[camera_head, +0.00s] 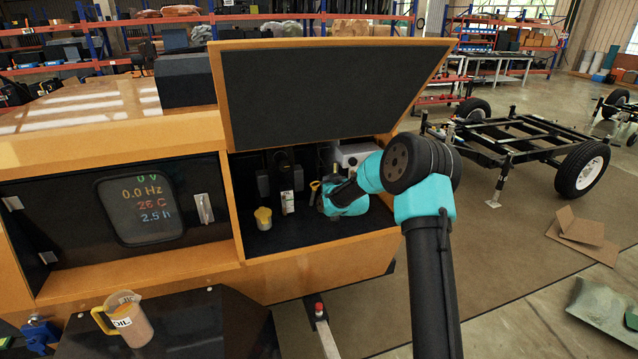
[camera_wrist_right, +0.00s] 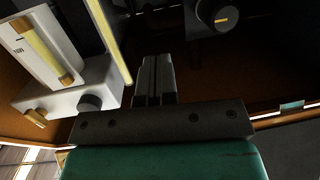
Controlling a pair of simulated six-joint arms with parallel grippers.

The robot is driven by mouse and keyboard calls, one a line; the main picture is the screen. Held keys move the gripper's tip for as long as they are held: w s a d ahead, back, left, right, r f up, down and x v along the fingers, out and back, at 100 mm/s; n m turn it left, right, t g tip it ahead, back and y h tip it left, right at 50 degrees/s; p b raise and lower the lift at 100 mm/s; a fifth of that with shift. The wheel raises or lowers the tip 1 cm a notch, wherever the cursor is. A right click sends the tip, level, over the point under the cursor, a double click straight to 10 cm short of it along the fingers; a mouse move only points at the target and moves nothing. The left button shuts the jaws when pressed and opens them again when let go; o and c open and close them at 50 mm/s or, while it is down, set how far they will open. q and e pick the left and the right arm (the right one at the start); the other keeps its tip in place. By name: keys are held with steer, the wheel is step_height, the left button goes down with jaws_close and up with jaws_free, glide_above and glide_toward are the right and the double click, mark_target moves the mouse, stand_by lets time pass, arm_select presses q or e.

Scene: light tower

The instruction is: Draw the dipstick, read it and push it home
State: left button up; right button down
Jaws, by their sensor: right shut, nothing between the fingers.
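My right gripper (camera_head: 318,196) reaches into the open engine bay (camera_head: 285,238) from the right, partly hidden by its own wrist. In the right wrist view its fingers (camera_wrist_right: 153,80) are together with nothing between them. A small yellow piece (camera_head: 315,185) shows right beside the gripper in the head view; it may be the dipstick's handle. In the right wrist view a thin, pale yellow rod (camera_wrist_right: 108,38) slants down just left of the fingers, apparently apart from them; I cannot tell whether it is the dipstick. My left gripper is not in view.
A yellow cap (camera_head: 263,217) and a white labelled part (camera_head: 288,202) stand left of the gripper. The raised lid (camera_head: 330,88) hangs above the bay. A control panel (camera_head: 138,205) is at left. An oil jug (camera_head: 128,320) stands on the black surface in front.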

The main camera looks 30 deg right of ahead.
steer(key=w+d+f, duration=0.1)
steer(key=w+f, duration=0.3)
steer(key=w, duration=0.3)
steer(key=shift+w, duration=0.35)
steer(key=shift+f, duration=0.1)
steer(key=shift+w+d+f, duration=0.15)
steer(key=shift+w+f, duration=0.1)
steer(key=shift+f, duration=0.45)
